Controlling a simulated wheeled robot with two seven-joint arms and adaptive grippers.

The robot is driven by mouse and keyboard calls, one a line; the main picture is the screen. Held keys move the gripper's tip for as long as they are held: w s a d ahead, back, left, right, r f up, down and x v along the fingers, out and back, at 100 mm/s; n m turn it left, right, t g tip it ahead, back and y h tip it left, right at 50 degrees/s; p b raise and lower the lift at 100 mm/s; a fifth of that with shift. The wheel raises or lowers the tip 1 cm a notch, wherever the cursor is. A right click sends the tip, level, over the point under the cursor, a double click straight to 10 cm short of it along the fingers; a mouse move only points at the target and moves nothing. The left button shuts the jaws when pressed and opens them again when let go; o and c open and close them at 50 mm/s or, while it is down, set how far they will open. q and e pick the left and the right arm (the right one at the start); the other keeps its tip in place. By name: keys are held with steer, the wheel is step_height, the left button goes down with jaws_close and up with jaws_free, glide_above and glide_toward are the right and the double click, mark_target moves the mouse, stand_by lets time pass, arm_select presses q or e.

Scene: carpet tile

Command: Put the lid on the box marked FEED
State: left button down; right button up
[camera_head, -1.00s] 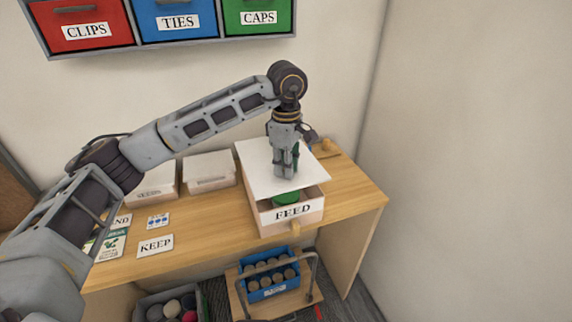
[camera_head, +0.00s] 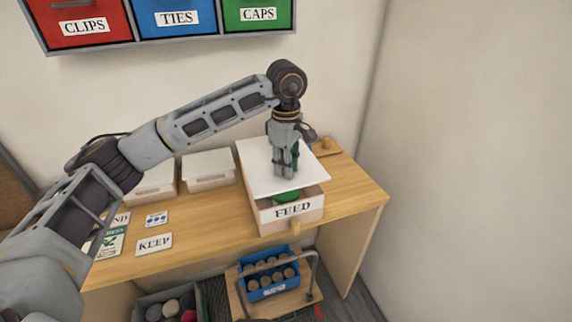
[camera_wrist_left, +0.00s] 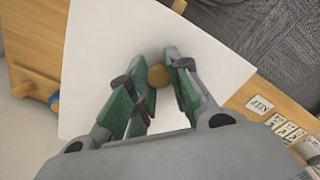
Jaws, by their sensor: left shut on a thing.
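The box marked FEED (camera_head: 292,208) stands at the right end of the wooden table. A white lid (camera_head: 262,170) lies flat over its back part, and its front edge stops short of the box's front wall, so a green thing (camera_head: 287,196) shows inside. I cannot tell whether the lid touches the rim. My left gripper (camera_head: 286,172) points down over the lid. In the left wrist view its fingers (camera_wrist_left: 156,82) are shut on the lid's round brown knob (camera_wrist_left: 157,76), with the white lid (camera_wrist_left: 215,62) beneath. My right gripper is out of view.
Two closed white boxes (camera_head: 208,170) stand left of FEED. A KEEP card (camera_head: 154,244) and other cards lie at the table's left. A blue crate of round things (camera_head: 270,282) sits below in front. Red, blue and green bins (camera_head: 176,18) hang above.

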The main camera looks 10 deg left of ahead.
arm_select(q)
steer(key=shift+f+b, duration=0.55)
steer(key=shift+f, duration=0.35)
steer(key=shift+f+b, duration=0.5)
steer(key=shift+f, duration=0.15)
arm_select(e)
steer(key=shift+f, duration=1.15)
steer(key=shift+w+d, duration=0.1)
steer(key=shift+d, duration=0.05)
arm_select(q)
steer(key=shift+f, duration=0.2)
steer(key=shift+b, duration=0.3)
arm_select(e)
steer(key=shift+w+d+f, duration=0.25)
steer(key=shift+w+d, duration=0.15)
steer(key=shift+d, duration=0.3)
arm_select(q)
steer(key=shift+f, duration=0.2)
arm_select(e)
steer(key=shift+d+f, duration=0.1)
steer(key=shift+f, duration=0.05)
